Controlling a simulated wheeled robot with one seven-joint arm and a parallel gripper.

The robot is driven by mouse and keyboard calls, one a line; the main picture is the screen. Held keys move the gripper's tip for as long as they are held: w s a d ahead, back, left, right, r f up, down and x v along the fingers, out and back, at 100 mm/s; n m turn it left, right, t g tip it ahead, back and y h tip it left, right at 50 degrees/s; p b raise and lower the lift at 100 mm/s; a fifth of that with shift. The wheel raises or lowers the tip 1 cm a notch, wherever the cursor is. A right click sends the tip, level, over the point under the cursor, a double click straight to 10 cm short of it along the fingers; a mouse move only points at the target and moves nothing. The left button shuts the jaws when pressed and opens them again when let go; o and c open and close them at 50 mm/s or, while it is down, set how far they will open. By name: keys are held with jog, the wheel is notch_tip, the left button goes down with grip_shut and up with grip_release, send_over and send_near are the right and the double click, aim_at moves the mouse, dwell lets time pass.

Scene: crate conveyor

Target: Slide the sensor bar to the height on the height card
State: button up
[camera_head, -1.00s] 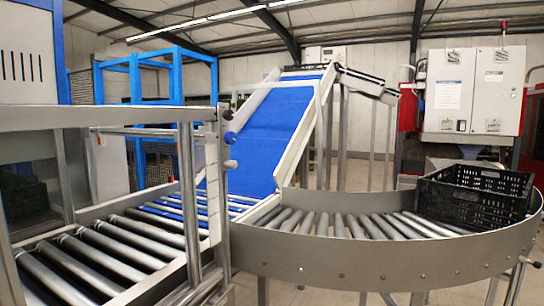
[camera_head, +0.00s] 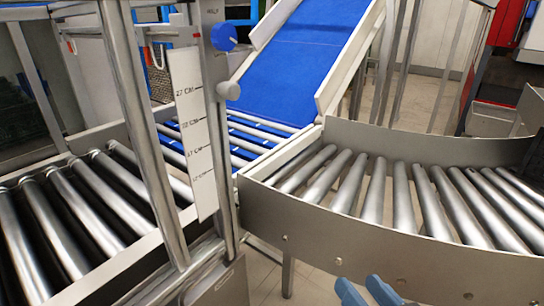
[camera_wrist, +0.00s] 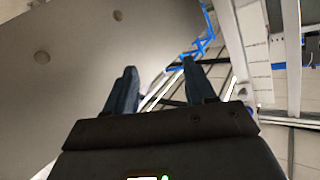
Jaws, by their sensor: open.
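The upright scale (camera_head: 197,135) is a white strip on a metal post, with marks from 12 to 27 cm. A blue knob (camera_head: 223,37) sits on the post above the 27 cm mark, with a grey knob (camera_head: 228,90) below it. A thin horizontal bar (camera_head: 150,35), apparently the sensor bar, meets the post near the blue knob's height. I cannot make out a height card. My gripper (camera_head: 366,290) shows two blue fingertips at the bottom edge, right of and apart from the post. In the wrist view my gripper (camera_wrist: 160,66) is open and empty.
A roller conveyor (camera_head: 100,200) runs at left behind metal frame posts. A blue belt incline (camera_head: 300,65) rises at the back. A curved roller conveyor with a grey side wall (camera_head: 400,262) fills the right, close to my fingers.

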jog(key=w+a+r+n+g+y, duration=0.1)
jog(key=w+a+r+n+y, duration=0.15)
jog(key=w+r, duration=0.3)
jog(key=w+a+r+n+y, duration=0.1)
jog(key=w+a+r+y, duration=0.1)
jog(key=w+a+r, duration=0.3)
jog(key=n+g+y, duration=0.3)
jog(key=n+y, duration=0.2)
send_near(236, 93)
jog(key=x, duration=0.3)
jog(key=p+x, duration=0.1)
jog(key=x, duration=0.6)
jog(key=shift+a+r, duration=0.1)
grip_shut()
